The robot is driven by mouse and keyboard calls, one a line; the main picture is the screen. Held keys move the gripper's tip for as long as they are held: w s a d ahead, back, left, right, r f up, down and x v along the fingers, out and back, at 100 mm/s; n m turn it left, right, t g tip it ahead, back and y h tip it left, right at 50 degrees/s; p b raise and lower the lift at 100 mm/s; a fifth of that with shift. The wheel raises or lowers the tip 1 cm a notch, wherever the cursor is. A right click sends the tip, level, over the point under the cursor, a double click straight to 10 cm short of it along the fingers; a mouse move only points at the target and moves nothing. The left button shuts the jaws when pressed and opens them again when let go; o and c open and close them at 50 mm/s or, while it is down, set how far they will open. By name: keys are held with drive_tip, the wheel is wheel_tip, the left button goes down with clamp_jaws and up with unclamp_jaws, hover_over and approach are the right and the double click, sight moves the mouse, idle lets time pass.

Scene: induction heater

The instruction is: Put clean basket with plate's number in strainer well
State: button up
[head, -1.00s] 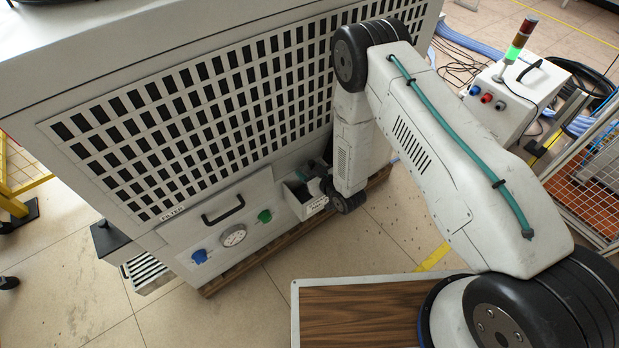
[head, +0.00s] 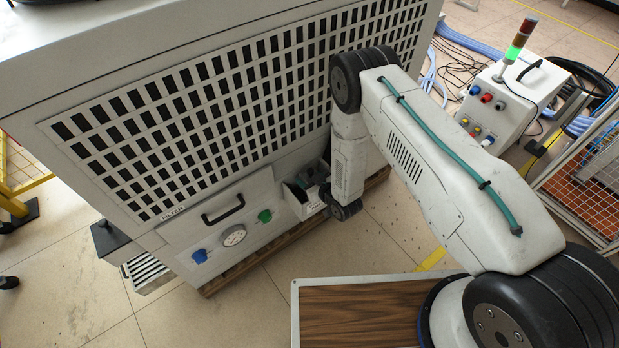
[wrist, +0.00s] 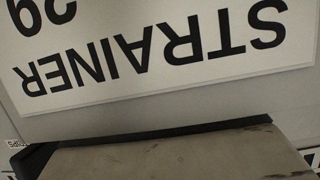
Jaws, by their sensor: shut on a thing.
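A white plate (wrist: 150,50) reads "STRAINER" and "29", upside down in the wrist view. A worn grey surface with a dark edge (wrist: 160,158) fills the bottom of that view; I cannot tell what it belongs to. In the head view, my gripper (head: 323,190) is mostly hidden by my wrist, low against the front of the white machine. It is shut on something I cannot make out. It is beside a small white open bin (head: 303,208) with dark items inside. I cannot make out a basket or the strainer well.
The machine's lower panel carries a black handle (head: 223,208), a round gauge (head: 233,235), a blue knob (head: 199,256) and a green knob (head: 265,216). A control box (head: 505,105) with a lit green lamp stands back right.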

drive_tip(key=shift+s+f, duration=0.1)
drive_tip(key=shift+f, duration=0.1)
drive_tip(key=o, duration=1)
drive_tip(key=shift+s+d+f, duration=0.1)
drive_tip(key=shift+s, duration=0.1)
drive_tip(key=shift+r, duration=0.4)
drive_tip(key=v, duration=1.2)
drive_tip(key=shift+r, duration=0.3)
